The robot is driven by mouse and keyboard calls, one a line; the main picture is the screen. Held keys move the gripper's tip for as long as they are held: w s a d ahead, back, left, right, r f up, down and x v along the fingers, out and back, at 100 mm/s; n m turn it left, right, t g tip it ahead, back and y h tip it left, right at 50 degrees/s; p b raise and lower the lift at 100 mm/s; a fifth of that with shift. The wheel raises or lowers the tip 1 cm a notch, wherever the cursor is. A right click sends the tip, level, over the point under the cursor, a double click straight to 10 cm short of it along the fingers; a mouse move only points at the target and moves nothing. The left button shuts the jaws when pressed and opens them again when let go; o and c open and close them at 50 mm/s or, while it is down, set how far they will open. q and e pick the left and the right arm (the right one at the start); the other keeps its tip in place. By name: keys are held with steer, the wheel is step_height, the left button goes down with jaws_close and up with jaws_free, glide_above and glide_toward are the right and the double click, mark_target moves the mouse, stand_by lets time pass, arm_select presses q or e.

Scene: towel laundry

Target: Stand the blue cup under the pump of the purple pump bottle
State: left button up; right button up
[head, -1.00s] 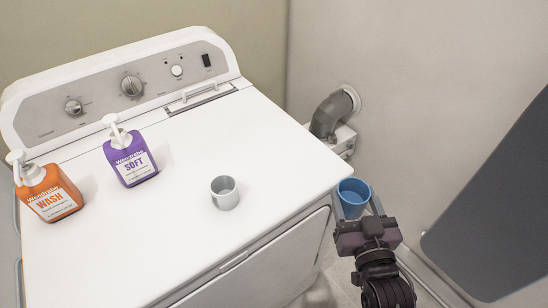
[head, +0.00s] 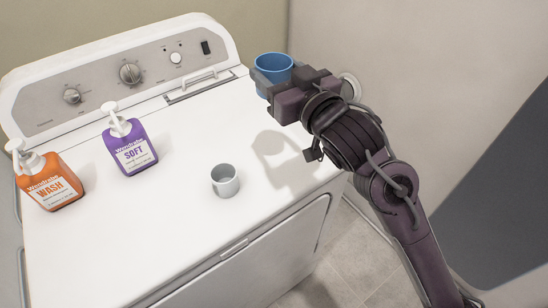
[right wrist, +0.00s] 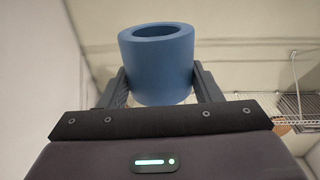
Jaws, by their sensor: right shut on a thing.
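The blue cup (head: 272,70) is held upright by my right gripper (head: 268,84), above the back right part of the washer top. In the right wrist view the blue cup (right wrist: 157,68) sits between the two fingers of the right gripper (right wrist: 160,85), which touch its sides. The purple pump bottle (head: 131,147), labelled SOFT, stands upright on the washer, left of the cup. Its white pump (head: 114,115) has a spout pointing to the front left. My left gripper is not in view.
An orange pump bottle (head: 50,182) labelled WASH stands at the left of the white washer top (head: 165,225). A grey cup (head: 225,181) stands between the purple bottle and my right arm. The control panel (head: 130,72) rises at the back.

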step_height(320, 180, down, 16)
steer(key=shift+r, duration=0.1)
steer(key=shift+f+p, duration=0.3)
steer(key=shift+f, duration=1.65)
steer(key=shift+f, duration=0.15)
steer(key=o, duration=1)
steer(key=shift+c, duration=0.2)
